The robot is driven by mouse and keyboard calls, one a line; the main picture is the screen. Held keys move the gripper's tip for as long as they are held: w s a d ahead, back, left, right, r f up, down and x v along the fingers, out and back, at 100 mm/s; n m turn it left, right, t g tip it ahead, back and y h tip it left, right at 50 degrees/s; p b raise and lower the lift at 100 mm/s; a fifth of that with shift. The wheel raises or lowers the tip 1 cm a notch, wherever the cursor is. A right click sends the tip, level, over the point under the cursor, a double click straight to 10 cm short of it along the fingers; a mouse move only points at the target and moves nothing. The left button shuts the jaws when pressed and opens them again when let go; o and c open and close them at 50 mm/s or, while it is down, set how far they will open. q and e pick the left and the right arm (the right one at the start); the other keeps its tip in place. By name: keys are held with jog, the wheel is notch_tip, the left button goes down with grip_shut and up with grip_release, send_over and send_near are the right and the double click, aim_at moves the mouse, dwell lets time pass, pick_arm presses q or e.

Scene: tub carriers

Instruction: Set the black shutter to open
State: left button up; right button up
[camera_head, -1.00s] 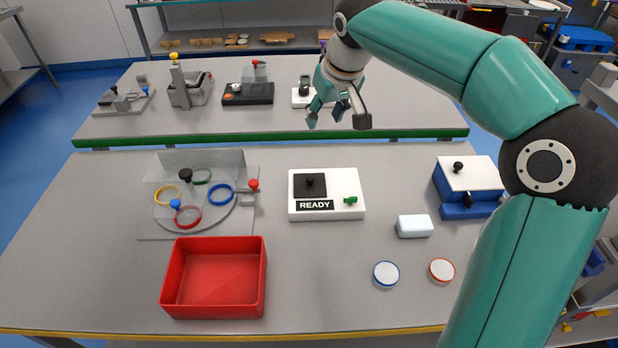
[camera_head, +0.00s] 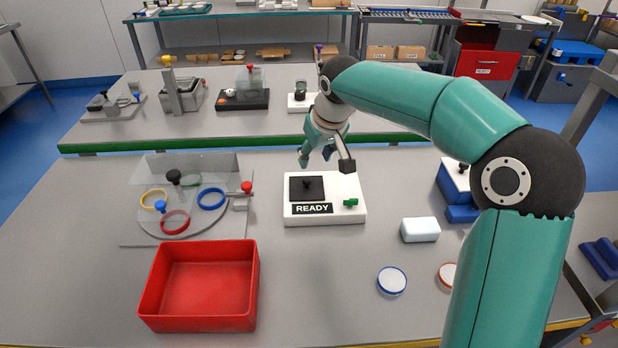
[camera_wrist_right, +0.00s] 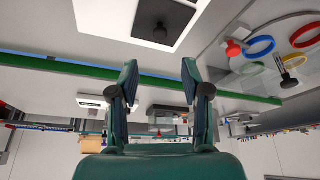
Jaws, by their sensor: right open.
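The black shutter (camera_head: 297,191) is a square plate with a small black knob (camera_head: 307,184) on the left of a white box (camera_head: 345,215). A READY label lies in front of the shutter and a green knob (camera_head: 350,202) is at the box's right. In the right wrist view the shutter (camera_wrist_right: 168,12) shows upside down at the top. My right gripper (camera_head: 325,162) is open and empty, above the back edge of the box and apart from the knob. Its two fingers (camera_wrist_right: 157,72) show spread in the wrist view. My left gripper is not in view.
A clear-walled fixture with coloured rings (camera_head: 211,198) stands left of the box, behind a red bin (camera_head: 200,322). A white block (camera_head: 420,230) and a blue-rimmed disc (camera_head: 391,281) lie to the right. The table in front of the box is clear.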

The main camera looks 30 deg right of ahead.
aim_at(308, 179)
jog(key=x, duration=1)
jog(key=shift+w+f, duration=0.15)
jog(key=shift+f, duration=0.2)
grip_shut()
jog(key=shift+p, duration=0.3)
